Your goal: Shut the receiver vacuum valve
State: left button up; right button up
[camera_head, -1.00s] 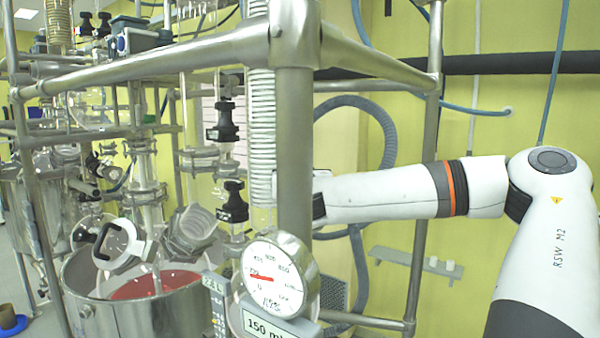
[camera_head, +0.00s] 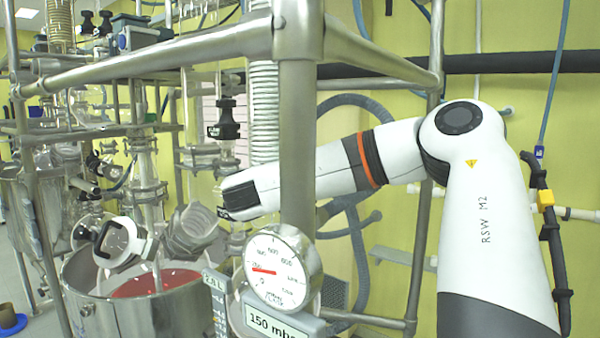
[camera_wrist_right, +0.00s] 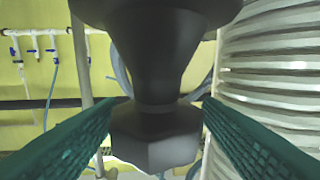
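Two black valves stood one above the other on the glass line in the earlier head view. The upper black valve (camera_head: 226,120) still shows; the lower one is hidden behind my right gripper (camera_head: 232,198). In the right wrist view a black valve body (camera_wrist_right: 155,60) narrows downward to a faceted black block (camera_wrist_right: 155,138). The green-faced fingers of my right gripper (camera_wrist_right: 166,110) stand apart, one on each side of this block. I see no clear grip on it. Which valve is the receiver vacuum valve, and whether it is turned shut, I cannot tell. My left gripper is not in view.
A ribbed coil column (camera_head: 263,115) is close by. A steel vessel (camera_head: 150,315) stands lower left.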

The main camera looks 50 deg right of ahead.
jog(key=n+t, duration=0.1)
jog(key=t, duration=0.1)
jog(key=n+t+y, duration=0.1)
jog(key=t, duration=0.1)
jog(key=shift+r+n+y, duration=0.1)
jog(key=shift+n+y, duration=0.2)
jog(key=shift+n, duration=0.1)
jog(key=n+t+y, duration=0.1)
jog(key=t, duration=0.1)
jog(key=n+t+y, duration=0.1)
jog(key=n+t, duration=0.1)
jog(key=shift+s+d+y+p, duration=0.15)
jog(key=shift+s+y+p, duration=0.15)
jog(key=shift+p, duration=0.05)
jog(key=shift+w+n+t+y, duration=0.25)
jog(key=shift+n+t+y, duration=1.05)
jog(key=shift+t+y, duration=0.15)
jog(key=shift+c, duration=0.2)
